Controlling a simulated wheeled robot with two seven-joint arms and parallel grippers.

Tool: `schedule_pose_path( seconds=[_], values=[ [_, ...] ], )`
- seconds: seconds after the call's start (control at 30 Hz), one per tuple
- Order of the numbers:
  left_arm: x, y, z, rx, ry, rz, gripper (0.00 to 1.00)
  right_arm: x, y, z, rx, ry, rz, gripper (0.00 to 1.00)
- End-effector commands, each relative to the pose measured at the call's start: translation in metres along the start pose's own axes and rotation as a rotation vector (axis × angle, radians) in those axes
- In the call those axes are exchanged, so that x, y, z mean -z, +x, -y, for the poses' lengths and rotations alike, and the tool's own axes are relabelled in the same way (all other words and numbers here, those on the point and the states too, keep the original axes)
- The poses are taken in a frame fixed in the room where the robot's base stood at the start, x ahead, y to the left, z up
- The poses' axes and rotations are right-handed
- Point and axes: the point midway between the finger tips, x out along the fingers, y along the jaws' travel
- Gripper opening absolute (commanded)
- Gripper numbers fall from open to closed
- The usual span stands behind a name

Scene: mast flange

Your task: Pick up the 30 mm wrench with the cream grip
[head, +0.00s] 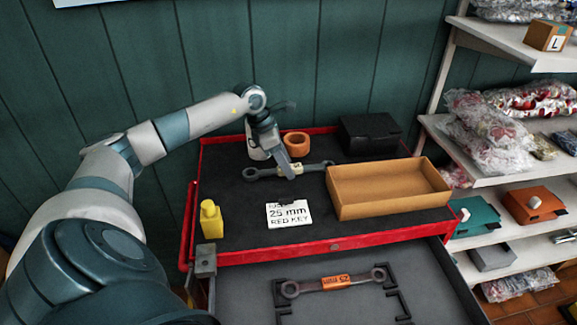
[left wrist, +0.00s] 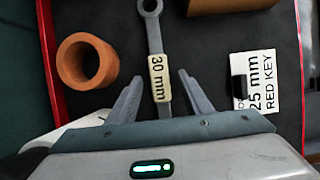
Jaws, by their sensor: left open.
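The 30 mm wrench (head: 316,167) lies on the black top of the red cart, and its cream grip shows beside my fingers. In the left wrist view the cream grip (left wrist: 159,79) reads "30 mm", and one ring end points away from me. My left gripper (left wrist: 159,95) is open, with one finger on each side of the grip. Both fingers look apart from it; I cannot tell their height above the cart top. In the head view my left gripper (head: 287,168) partly covers the wrench. My right gripper is not in view.
An orange ring (head: 297,144), a black box (head: 370,134), an open tan tray (head: 390,208), a yellow bottle (head: 211,219) and a "25 mm RED KEY" card (head: 289,214) are on the cart. The open drawer below holds an orange-grip wrench (head: 333,283). Shelves (head: 480,152) stand at right.

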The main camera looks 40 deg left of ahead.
Motion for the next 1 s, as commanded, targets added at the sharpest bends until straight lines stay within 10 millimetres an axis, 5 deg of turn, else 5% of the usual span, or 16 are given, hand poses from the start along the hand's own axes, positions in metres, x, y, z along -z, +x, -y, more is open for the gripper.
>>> schedule_pose_path(
  seconds=[0.4, 0.6, 1.0],
  values=[
    [0.0002, 0.0002, -0.0003, -0.001, 0.0, 0.0, 0.45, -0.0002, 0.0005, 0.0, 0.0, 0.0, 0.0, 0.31],
    [0.0002, 0.0, -0.0004, -0.001, 0.0, 0.0, 0.02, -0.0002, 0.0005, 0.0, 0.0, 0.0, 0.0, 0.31],
    [-0.0011, -0.0022, -0.0008, -0.002, 0.0, 0.002, 0.0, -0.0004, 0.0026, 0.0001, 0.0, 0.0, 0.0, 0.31]
  ],
)
